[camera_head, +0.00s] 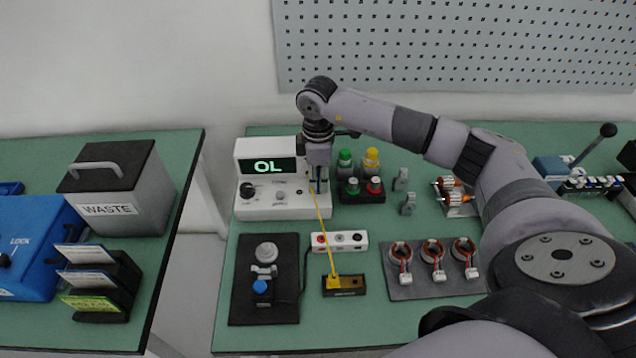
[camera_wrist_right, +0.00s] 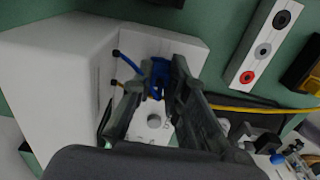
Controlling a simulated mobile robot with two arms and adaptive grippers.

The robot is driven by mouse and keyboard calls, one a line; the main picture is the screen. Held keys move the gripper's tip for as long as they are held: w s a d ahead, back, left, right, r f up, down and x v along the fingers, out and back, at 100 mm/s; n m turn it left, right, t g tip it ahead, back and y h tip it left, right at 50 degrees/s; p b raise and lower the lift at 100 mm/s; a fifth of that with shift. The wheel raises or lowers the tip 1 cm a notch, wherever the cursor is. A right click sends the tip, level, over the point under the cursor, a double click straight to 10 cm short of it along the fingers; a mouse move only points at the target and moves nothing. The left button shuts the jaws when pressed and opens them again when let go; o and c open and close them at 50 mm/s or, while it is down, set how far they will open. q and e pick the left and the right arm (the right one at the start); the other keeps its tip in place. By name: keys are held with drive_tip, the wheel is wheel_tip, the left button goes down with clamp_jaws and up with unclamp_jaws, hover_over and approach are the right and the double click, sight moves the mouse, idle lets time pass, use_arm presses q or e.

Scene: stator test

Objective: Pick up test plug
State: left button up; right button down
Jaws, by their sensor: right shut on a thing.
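A blue test plug (camera_wrist_right: 158,78) with a short blue lead sits between the fingertips of my right gripper (camera_wrist_right: 160,88) in the wrist view. My right gripper also shows in the head view (camera_head: 319,186), pointing down beside the meter, and is shut on this plug. A yellow plug (camera_head: 333,283) stands in the left part of a small black holder (camera_head: 357,292), whose right part is bare. Its yellow lead (camera_head: 322,228) runs up toward the meter. The white meter (camera_head: 282,212) reads "OL". My left gripper is not in view.
A white block with red, grey and black sockets (camera_head: 352,236) lies behind the holder. A black fixture (camera_head: 287,311) stands left, and a grey tray with three stators (camera_head: 406,290) right. Coloured buttons (camera_head: 344,158) and two grey clips stand near my right arm.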

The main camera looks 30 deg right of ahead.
wheel_tip(320, 180, up, 13)
drive_tip(key=b, duration=0.2)
wheel_tip(320, 180, up, 6)
drive_tip(key=p, duration=0.1)
hover_over(318, 179)
drive_tip(key=shift+s, duration=0.1)
